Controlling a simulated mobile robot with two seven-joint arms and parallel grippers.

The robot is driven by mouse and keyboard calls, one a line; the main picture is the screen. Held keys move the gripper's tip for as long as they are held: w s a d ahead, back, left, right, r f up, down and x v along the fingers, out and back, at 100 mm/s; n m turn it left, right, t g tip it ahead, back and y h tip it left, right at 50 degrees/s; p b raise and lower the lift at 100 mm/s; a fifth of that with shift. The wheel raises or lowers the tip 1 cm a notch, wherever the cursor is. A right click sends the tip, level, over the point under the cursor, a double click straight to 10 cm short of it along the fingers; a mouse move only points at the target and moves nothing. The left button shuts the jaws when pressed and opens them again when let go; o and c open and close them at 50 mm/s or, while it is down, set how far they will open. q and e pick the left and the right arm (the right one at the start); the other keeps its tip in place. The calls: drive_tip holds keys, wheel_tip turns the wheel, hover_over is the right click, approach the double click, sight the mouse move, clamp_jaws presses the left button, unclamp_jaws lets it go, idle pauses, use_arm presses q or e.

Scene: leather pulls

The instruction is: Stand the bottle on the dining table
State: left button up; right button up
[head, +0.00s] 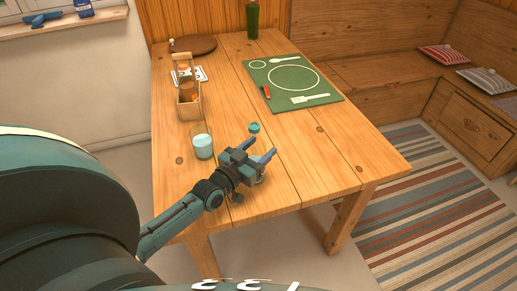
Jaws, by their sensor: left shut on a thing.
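My left gripper (259,150) is over the near part of the wooden dining table (305,150). It is shut on a bottle, of which the round teal cap (254,127) shows just beyond the fingers. The bottle's body is mostly hidden by the gripper. It looks roughly upright, but I cannot tell whether its base touches the table. My right gripper is not in view.
A glass (202,147) stands left of the gripper. A wooden caddy (188,108) with jars is behind it. A green placemat (329,95) with plate and cutlery outlines lies right of centre. A dark green bottle (252,20) and a round brown board (193,45) are at the back.

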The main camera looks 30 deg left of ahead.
use_arm(q)
drive_tip(key=o, duration=1.5)
drive_tip(key=shift+f, duration=0.1)
